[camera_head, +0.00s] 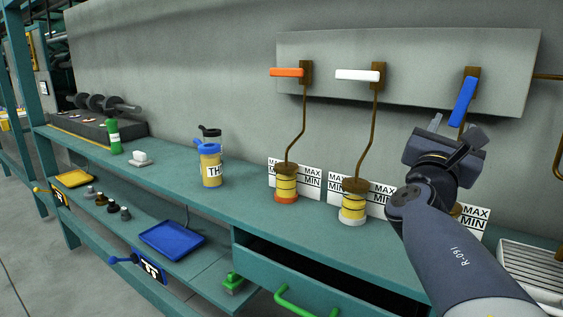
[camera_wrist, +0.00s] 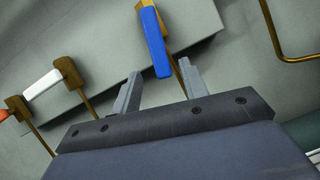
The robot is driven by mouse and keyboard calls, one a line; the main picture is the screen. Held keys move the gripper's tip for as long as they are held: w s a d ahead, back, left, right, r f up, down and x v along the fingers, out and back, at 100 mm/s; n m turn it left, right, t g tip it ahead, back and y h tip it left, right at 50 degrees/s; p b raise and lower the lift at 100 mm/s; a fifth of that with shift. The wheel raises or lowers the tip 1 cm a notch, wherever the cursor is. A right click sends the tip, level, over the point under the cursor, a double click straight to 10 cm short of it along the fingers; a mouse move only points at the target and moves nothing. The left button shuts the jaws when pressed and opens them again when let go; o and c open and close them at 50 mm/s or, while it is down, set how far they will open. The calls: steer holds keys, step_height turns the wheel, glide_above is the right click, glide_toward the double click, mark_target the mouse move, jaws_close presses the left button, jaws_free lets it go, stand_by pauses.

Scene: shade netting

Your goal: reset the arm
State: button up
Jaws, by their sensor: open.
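My gripper (camera_head: 457,130) is raised at the right, in front of the grey wall panel and just below the blue lever handle (camera_head: 463,101). In the wrist view my gripper (camera_wrist: 159,85) has its two fingers spread apart with nothing held between them. The blue handle (camera_wrist: 155,42) shows beyond the fingertips and hangs tilted down, while the orange handle (camera_head: 286,72) and white handle (camera_head: 357,75) lie level. I cannot tell whether the gripper touches the blue handle. My arm hides most of the container under the blue lever.
A green bench (camera_head: 225,207) runs along the wall. A yellow-and-orange container (camera_head: 286,188) and a yellow-and-white one (camera_head: 353,207) stand under their levers. A drawer below is open. A labelled jar (camera_head: 211,165) and a green bottle (camera_head: 114,137) stand further left.

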mark_target(457, 113)
steer(key=p+x, duration=0.1)
steer(key=x, duration=0.5)
steer(key=shift+w+r, duration=0.1)
steer(key=shift+r, duration=0.1)
steer(key=shift+w+a+m+g+h+p, duration=0.15)
steer(key=shift+a+m+g+h+p, duration=0.35)
steer(key=shift+m, duration=1.1)
steer(key=shift+f, duration=0.1)
